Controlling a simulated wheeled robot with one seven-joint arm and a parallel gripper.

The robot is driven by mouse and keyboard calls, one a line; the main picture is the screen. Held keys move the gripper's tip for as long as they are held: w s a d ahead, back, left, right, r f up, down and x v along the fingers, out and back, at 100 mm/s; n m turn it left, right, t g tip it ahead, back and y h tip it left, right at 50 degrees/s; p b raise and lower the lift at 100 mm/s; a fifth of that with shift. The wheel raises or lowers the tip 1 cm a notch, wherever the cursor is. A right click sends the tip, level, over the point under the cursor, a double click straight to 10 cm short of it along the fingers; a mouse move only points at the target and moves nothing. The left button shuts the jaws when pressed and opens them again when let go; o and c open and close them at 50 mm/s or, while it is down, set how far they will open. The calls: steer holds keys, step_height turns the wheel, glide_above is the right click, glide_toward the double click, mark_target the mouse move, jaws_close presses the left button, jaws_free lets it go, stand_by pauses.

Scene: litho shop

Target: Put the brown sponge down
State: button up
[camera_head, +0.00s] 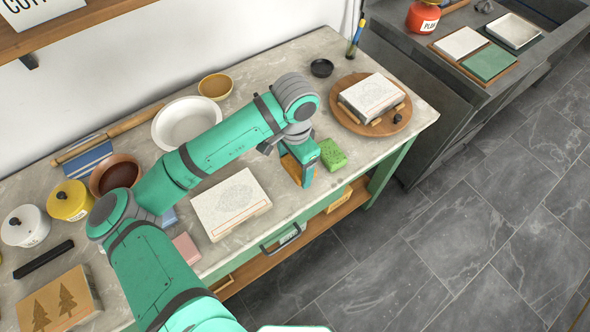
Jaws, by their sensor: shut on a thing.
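My gripper (301,176) points down over the front part of the worktable, right of the white stone slab. It is shut on the brown sponge (291,169), which shows only as an orange-brown strip beside the teal finger. The rest of the sponge is hidden by the gripper. I cannot tell whether its underside touches the tabletop. A green sponge (332,154) lies on the table just right of my gripper.
The white slab (232,204) lies left of my gripper. A round wooden board (341,112) with another slab stands to the right. A small black dish (321,68), a white bowl (187,122) and a yellow bowl (215,87) stand behind. The table's front edge is close.

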mark_target(295, 172)
steer(key=shift+w+f, duration=0.1)
steer(key=shift+f, duration=1.55)
steer(key=shift+f, duration=0.2)
steer(key=o, duration=1)
step_height(295, 172, up, 12)
steer(key=shift+r, duration=0.2)
